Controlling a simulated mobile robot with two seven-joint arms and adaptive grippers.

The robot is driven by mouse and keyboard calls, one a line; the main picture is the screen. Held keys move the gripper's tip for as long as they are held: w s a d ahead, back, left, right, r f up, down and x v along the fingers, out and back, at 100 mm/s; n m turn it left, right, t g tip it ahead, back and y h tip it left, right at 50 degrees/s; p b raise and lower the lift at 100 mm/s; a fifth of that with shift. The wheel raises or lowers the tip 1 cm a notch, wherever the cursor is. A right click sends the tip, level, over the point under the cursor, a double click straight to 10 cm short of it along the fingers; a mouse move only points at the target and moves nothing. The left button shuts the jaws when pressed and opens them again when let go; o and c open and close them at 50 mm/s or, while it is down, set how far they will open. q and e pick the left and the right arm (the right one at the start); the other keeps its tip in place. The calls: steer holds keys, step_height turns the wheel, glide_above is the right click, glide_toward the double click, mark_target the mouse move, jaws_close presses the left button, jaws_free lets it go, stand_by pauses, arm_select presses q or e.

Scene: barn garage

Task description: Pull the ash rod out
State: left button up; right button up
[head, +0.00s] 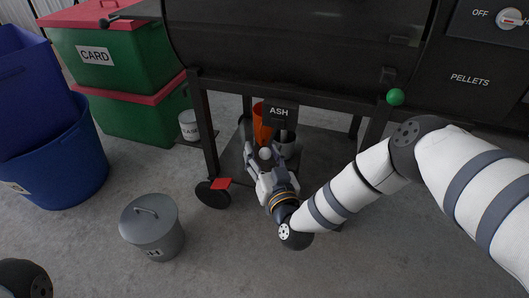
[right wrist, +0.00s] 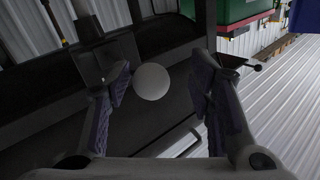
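The ash rod's pale round knob (head: 265,153) shows below the black ASH sign (head: 279,113) under the grill body. My right gripper (head: 266,162) reaches in from the front, with its fingers around the knob. In the right wrist view the knob (right wrist: 151,82) sits between the two open fingers of the right gripper (right wrist: 163,88), with gaps on both sides, nearer the left finger. The rod's shaft behind the knob is hidden. My left gripper is out of view.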

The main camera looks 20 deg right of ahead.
steer(key=shift+d, duration=0.15)
steer(key=s, duration=1.2)
steer(key=shift+r, duration=0.15)
